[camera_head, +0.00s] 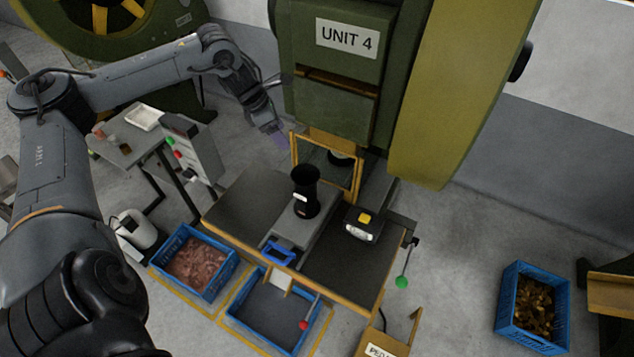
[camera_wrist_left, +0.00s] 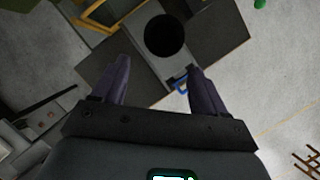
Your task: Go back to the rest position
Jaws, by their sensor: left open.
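My left gripper (camera_head: 279,137) is raised in the air at the left of the green press marked UNIT 4 (camera_head: 335,75), near its yellow-framed guard (camera_head: 326,165). In the left wrist view my left gripper (camera_wrist_left: 158,82) has its two dark fingers wide apart with nothing between them. Beyond the fingertips lies the press table (camera_head: 240,210) with a black cup-like die (camera_head: 305,190) on it; the die shows as a dark round opening (camera_wrist_left: 165,36) in the wrist view. My right gripper is not in view.
A blue crate of copper-coloured pieces (camera_head: 197,262) and an emptier blue crate (camera_head: 270,312) stand on the floor before the table. Another blue crate (camera_head: 533,305) stands at the right. A control box (camera_head: 192,150) and side table (camera_head: 125,150) stand at the left.

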